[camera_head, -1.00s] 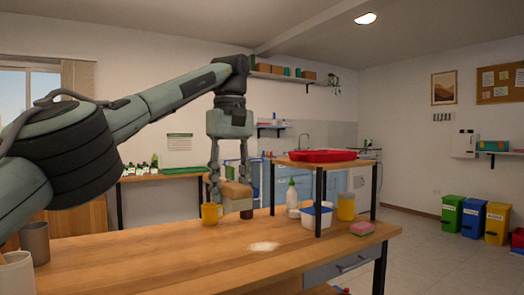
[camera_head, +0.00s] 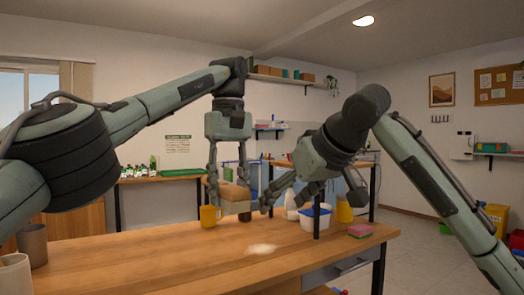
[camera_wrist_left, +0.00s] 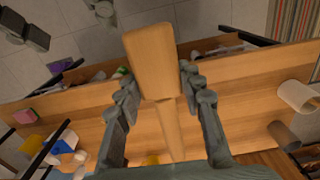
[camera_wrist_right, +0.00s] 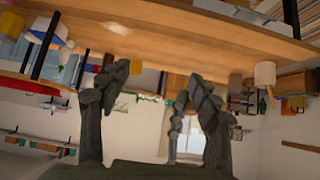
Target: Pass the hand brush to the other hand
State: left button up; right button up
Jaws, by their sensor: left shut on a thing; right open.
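My left gripper (camera_head: 213,190) is shut on the hand brush (camera_head: 236,193), a light wooden brush held above the table. In the left wrist view the brush (camera_wrist_left: 153,62) shows its wide wooden part beyond the fingers and its narrower part running back between them. My right gripper (camera_head: 310,202) is open and empty, to the right of the brush and apart from it. In the right wrist view its two fingers (camera_wrist_right: 150,92) stand apart with nothing between them. I cannot tell the brush in that view.
The wooden table (camera_head: 190,262) has a pale patch (camera_head: 262,249) on its top. A yellow mug (camera_head: 208,216) stands close below the left gripper. A blue-and-white tub (camera_head: 320,216), a raised shelf and a pink-green sponge (camera_head: 360,231) are at the right. The table's front middle is clear.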

jog(key=s+r, duration=0.3)
jog(key=r, duration=0.4)
send_near(240, 191)
jog(key=x, duration=1.1)
jog(key=shift+w+f, duration=0.1)
jog(key=shift+w, duration=0.1)
jog(key=shift+c, duration=0.5)
jog(key=c, duration=1.2)
pick_arm(q)
jog(key=o, duration=1.3)
jog(key=shift+c, duration=0.2)
